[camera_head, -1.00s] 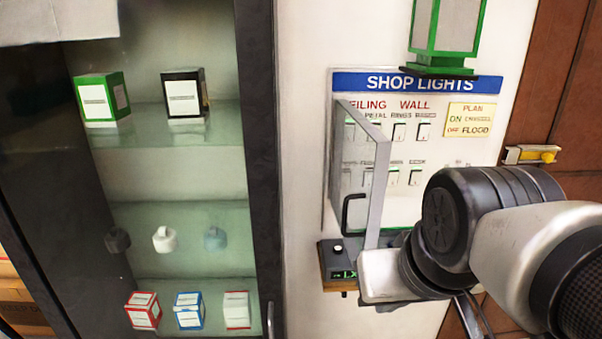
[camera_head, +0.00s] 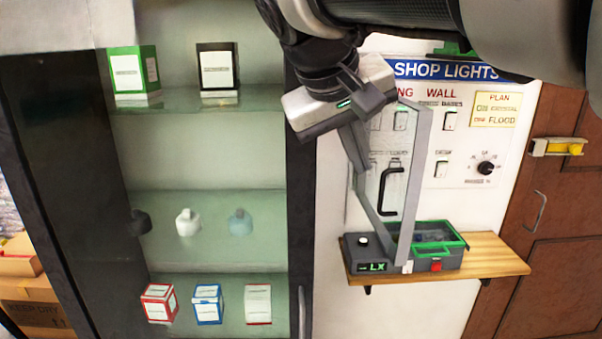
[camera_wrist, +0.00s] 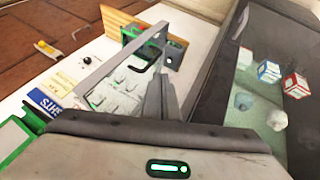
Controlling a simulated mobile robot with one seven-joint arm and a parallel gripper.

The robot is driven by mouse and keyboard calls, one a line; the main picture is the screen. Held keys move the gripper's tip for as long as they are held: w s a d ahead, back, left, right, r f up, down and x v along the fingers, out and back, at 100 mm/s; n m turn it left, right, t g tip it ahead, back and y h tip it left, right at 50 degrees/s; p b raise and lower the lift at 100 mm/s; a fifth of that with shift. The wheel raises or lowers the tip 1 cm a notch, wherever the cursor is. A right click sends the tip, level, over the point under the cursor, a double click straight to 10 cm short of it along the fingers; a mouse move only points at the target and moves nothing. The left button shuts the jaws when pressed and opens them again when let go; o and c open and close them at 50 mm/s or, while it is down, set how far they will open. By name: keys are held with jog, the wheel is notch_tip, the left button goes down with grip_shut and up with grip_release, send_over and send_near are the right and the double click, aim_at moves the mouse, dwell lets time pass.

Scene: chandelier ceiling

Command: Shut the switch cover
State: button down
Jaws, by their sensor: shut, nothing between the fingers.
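The switch cover (camera_head: 416,170) is a clear panel with a grey frame and a black handle (camera_head: 391,190). It stands open, jutting out from the switch panel (camera_head: 470,150) headed SHOP LIGHTS. The cover's grey frame also shows in the wrist view (camera_wrist: 97,76). My gripper (camera_head: 361,168) is shut and empty, pointing down at the left side of the cover in the head view. Its fingers also show in the wrist view (camera_wrist: 158,78), close to the cover's frame and handle. I cannot tell whether they touch it. My gripper hides part of the panel's left side.
A wooden shelf (camera_head: 490,262) below holds a grey box (camera_head: 375,254) with an LX display and a green-rimmed tray (camera_head: 440,239). A glass-shelved cabinet (camera_head: 302,215) stands close on the left. A brown door (camera_head: 560,205) with a yellow latch is on the right.

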jog(key=x, duration=0.9)
jog(key=shift+b, duration=0.4)
jog(key=shift+s+d, duration=0.15)
jog(key=shift+d, duration=0.1)
